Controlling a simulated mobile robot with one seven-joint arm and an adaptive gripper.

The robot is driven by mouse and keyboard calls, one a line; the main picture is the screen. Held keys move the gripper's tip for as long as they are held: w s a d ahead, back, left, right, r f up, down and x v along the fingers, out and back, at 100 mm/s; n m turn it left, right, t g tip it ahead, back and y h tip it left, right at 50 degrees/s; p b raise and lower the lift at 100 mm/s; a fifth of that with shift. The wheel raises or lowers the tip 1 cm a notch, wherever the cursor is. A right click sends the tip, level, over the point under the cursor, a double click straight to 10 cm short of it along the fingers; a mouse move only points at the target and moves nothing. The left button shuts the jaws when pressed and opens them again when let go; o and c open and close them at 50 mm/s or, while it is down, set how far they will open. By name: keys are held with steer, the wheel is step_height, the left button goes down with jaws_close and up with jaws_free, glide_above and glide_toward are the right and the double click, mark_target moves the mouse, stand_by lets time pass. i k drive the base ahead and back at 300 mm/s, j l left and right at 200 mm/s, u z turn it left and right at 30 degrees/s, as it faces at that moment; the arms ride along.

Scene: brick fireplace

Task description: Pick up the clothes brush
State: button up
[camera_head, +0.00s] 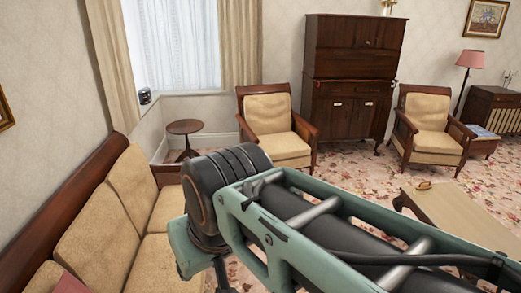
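A small orange-brown object (424,185) lies on top of the low coffee table (462,215) at the right. It is too small here to tell for sure whether it is the clothes brush. My teal and black arm reaches across the lower middle of the view from the right. The fingers of my gripper do not show, and the arm hides part of the floor and sofa.
A cream-cushioned sofa (117,204) runs along the left wall. Two armchairs (268,115) (428,112), a dark cabinet (352,62) and a small round table (185,128) stand at the back. Carpet (362,172) is clear between the armchairs and coffee table.

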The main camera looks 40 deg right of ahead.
mark_target(425, 189)
steer(key=i+z, duration=0.1)
steer(key=z, duration=2.35)
